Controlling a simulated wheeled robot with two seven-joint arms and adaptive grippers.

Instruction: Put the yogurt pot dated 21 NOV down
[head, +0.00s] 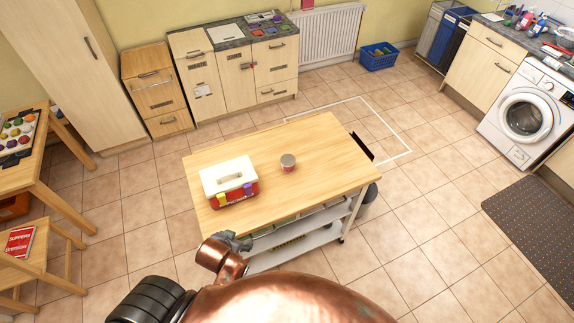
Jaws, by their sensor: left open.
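My left gripper (232,241) is at the near left edge of the trolley top, partly hidden by my own copper-coloured arm. It is open, apart from the pot, with nothing seen in it. My right gripper is not in view.
A red box with a white lid (228,176) and coloured clips stands left of the pot. The right part of the trolley top is clear. A small table (42,187) stands at the left, cabinets (235,75) at the back, a washing machine (525,118) at the right.

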